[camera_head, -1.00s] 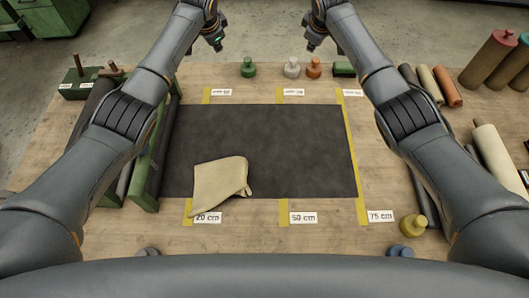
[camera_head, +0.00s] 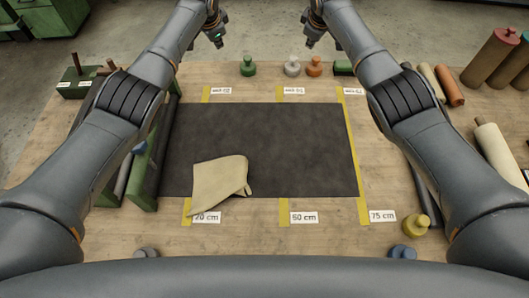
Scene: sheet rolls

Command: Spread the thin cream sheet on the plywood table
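A dark grey sheet (camera_head: 290,150) lies flat on the plywood table (camera_head: 245,235), reaching right to the 75 cm tape line. A cream cloth (camera_head: 217,182), folded or crumpled, lies on its lower left part, over the 20 cm tape. Rolled cream pieces lie on the right: a thick cream roll (camera_head: 494,150) and a thinner one (camera_head: 430,80). I cannot tell which is the thin cream sheet. My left gripper (camera_head: 217,40) is beyond the table's far edge, apart from everything. My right gripper (camera_head: 308,40) is there too, also empty. Their finger openings are too small to judge.
A green frame (camera_head: 146,175) stands at the dark sheet's left end. Green (camera_head: 248,67), white (camera_head: 292,67) and orange (camera_head: 314,68) weights line the far side. A yellow weight (camera_head: 421,226) stands near right. Brown rolls (camera_head: 490,58) stand far right.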

